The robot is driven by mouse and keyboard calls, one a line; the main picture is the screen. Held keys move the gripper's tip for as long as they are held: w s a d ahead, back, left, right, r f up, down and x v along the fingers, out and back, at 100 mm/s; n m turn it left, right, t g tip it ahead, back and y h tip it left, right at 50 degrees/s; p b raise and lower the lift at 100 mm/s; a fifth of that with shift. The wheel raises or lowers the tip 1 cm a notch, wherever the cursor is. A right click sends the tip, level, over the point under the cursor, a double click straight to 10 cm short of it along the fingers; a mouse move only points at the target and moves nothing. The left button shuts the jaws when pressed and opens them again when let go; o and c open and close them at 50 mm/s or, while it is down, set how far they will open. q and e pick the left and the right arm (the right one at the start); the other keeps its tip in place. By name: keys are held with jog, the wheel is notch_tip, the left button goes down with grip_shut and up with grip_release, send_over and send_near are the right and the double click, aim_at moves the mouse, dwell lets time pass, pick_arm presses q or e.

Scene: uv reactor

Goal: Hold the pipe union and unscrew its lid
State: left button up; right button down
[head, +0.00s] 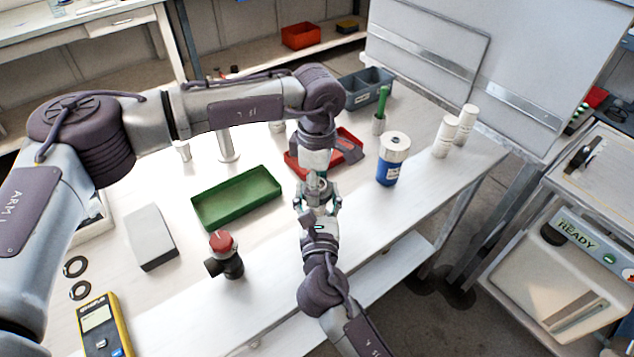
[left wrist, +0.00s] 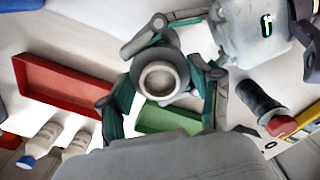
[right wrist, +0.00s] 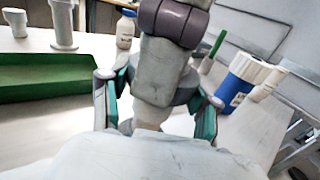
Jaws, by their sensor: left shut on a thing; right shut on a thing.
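A grey round pipe union (head: 319,187) is held between my two grippers above the table's front part. In the left wrist view its round end (left wrist: 158,78) faces the camera, with a pale ring. My left gripper (head: 317,181) comes down from above and is shut at its top, where the lid appears to be. My right gripper (head: 318,203) comes from the front and is shut on the body from the side. In the right wrist view a pale part (right wrist: 148,113) shows between its fingers. The fingers hide most of the piece, and the seam is not visible.
A black fitting with a red cap (head: 225,257) stands on the table at the left. A green tray (head: 237,199), a red tray (head: 349,152), a grey block (head: 151,236) and a blue jar (head: 390,162) stand around. The table's front edge is close.

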dwell(0.4)
pick_arm(q)
jog(key=o, duration=1.3)
